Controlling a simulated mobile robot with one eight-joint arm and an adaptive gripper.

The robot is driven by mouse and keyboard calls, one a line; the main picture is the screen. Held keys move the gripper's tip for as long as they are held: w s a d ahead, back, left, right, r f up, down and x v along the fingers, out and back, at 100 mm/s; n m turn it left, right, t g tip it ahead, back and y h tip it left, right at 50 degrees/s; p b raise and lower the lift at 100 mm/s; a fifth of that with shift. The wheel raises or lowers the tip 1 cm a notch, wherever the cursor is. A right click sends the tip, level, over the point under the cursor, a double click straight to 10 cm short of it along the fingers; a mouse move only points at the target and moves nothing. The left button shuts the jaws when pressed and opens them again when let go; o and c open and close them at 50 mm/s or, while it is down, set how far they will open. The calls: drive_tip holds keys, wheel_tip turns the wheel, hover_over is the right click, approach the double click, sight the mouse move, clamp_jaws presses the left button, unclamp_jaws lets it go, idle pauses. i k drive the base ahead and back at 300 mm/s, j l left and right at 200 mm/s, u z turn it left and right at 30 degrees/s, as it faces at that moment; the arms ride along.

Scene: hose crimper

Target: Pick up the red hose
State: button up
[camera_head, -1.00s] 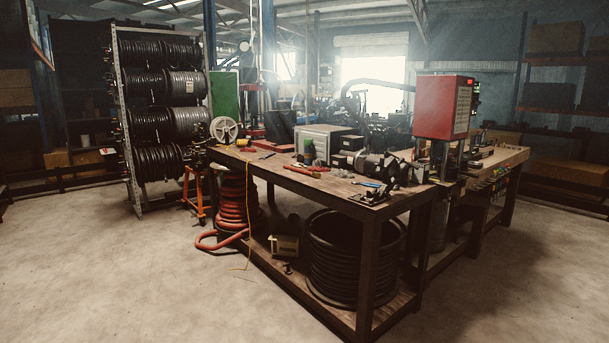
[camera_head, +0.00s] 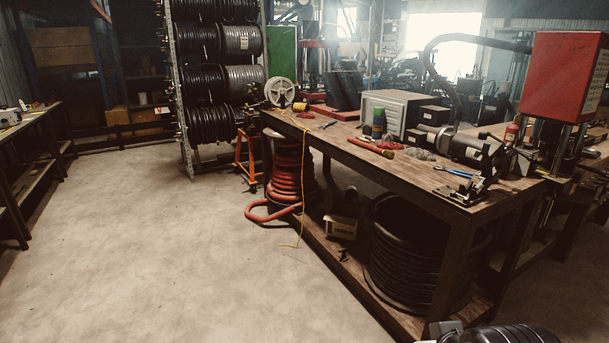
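The red hose (camera_head: 289,176) is coiled in an upright stack at the left end of the workbench (camera_head: 400,183). Its loose end lies on the concrete floor in front of the stack, curving out to the left. The bench top partly covers the top of the coil. A dark part at the bottom right edge appears to be mine. My gripper's fingers cannot be made out in this view.
A thin yellow cord (camera_head: 303,190) hangs from the bench to the floor beside the hose. An orange stand (camera_head: 246,160) is left of it. A small box (camera_head: 343,227) and a black hose coil (camera_head: 410,262) sit on the lower shelf. The floor at left is open.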

sight(360, 143)
drive_tip(key=i, duration=1)
drive_tip(key=i+j, duration=0.1)
drive_tip(key=i, duration=0.9)
drive_tip(key=i+z, duration=0.1)
drive_tip(key=i, duration=0.9)
drive_tip(key=i+j, duration=0.2)
drive_tip(key=i, duration=0.85)
